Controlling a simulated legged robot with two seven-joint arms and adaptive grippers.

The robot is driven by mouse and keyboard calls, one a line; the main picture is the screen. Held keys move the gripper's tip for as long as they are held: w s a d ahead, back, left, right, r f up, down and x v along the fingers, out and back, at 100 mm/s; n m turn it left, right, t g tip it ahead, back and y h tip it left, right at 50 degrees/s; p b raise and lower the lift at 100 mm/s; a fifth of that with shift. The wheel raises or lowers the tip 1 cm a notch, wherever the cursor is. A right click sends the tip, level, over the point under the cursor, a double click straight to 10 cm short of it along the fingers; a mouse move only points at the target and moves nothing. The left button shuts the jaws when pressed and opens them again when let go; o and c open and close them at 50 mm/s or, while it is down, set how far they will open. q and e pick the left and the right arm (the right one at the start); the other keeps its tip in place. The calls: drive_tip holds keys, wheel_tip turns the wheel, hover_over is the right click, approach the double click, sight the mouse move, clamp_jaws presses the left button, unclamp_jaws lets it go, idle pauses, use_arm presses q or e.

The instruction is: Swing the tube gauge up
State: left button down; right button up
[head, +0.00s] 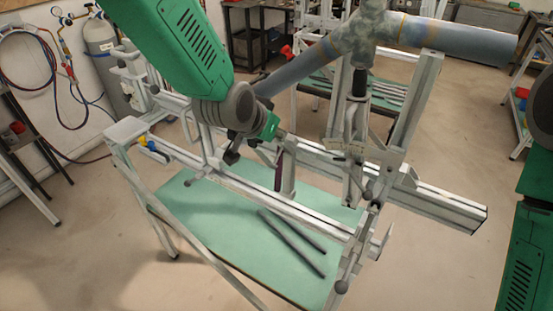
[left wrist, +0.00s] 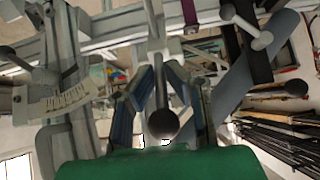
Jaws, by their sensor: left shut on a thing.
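My left gripper (head: 277,138) reaches down to the frame jig (head: 330,160), at its upper rail. In the left wrist view its two fingers (left wrist: 160,88) are closed around a light-coloured stem with a dark ball knob (left wrist: 163,124). The knob sits between the fingers, towards the camera. I cannot tell for certain whether this knobbed handle belongs to the tube gauge. A blue-grey tube with a mottled joint (head: 362,38) rests high on the jig's uprights, and part of it shows in the left wrist view (left wrist: 245,80). My right gripper is not in view.
A green-topped table (head: 215,215) under the jig carries two dark rods (head: 295,242). A marked scale plate (left wrist: 62,98) is left of the fingers. Other ball-ended levers (head: 342,287) stick out of the jig. A gas cylinder (head: 102,50) stands at the back left.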

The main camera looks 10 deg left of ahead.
use_arm(q)
drive_tip(key=shift+w+d+r, duration=0.1)
drive_tip(key=shift+w+r, duration=0.1)
drive_tip(key=shift+w+d+r+p, duration=0.25)
drive_tip(key=shift+w+r+p, duration=0.25)
drive_tip(key=shift+w, duration=0.25)
drive_tip(key=shift+w+d, duration=0.1)
drive_tip(key=shift+w, duration=0.2)
drive_tip(key=shift+r, duration=0.1)
drive_tip(key=shift+w+d+r, duration=0.15)
drive_tip(key=shift+w, duration=0.2)
drive_tip(key=shift+w+d+r, duration=0.1)
drive_tip(key=shift+w, duration=0.25)
drive_tip(key=shift+w+d, duration=0.15)
drive_tip(key=shift+w, duration=0.2)
